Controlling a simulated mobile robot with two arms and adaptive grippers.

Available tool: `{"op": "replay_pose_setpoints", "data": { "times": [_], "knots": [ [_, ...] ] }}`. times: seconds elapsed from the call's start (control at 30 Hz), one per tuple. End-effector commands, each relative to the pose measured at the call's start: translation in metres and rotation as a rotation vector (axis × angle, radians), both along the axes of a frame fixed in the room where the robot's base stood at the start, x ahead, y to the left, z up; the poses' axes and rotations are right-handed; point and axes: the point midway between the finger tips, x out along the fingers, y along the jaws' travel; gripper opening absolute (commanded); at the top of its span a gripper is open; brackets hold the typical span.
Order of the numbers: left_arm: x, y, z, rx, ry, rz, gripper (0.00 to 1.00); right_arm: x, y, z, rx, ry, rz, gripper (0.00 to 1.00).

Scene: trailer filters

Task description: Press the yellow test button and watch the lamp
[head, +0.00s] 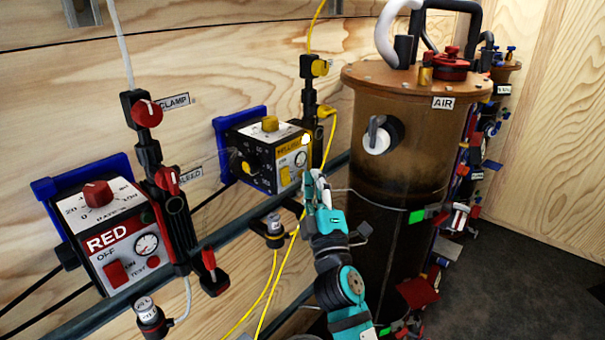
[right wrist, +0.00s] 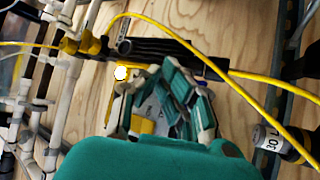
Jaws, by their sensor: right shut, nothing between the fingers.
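The yellow control box (head: 268,158) is mounted on the wooden wall, with a yellow knob on top, a label and a small gauge on its front. A round lamp (head: 306,139) at its upper right corner looks bright and lit; it also shows glowing white in the right wrist view (right wrist: 122,73). My right gripper (head: 311,180) is shut and empty, its fingertips at the lower right of the box front. In the right wrist view the fingers (right wrist: 165,98) cover most of the box face. The yellow test button is hidden behind them, and I cannot tell whether they touch it.
A similar red box (head: 108,235) hangs at the left, beside a black valve stack with red handles (head: 147,113). A brown AIR tank (head: 400,150) stands right of my arm. A yellow hose (right wrist: 235,80) and a grey rail (head: 225,235) run close to the gripper.

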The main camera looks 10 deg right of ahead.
Motion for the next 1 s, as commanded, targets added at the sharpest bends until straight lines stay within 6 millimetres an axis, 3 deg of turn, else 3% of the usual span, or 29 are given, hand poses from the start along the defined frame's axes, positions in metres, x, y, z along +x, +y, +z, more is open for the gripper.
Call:
{"op": "replay_pose_setpoints", "data": {
  "times": [0.57, 1.0],
  "knots": [
    [0.002, 0.009, 0.006, 0.011, -0.001, 0.001, 0.56, -0.011, -0.008, 0.000, 0.000, 0.000, -0.001, 0.00],
    [0.002, 0.003, 0.020, 0.003, -0.002, -0.005, 0.56, -0.043, -0.034, 0.001, -0.002, 0.001, -0.001, 0.00]
  ]
}}
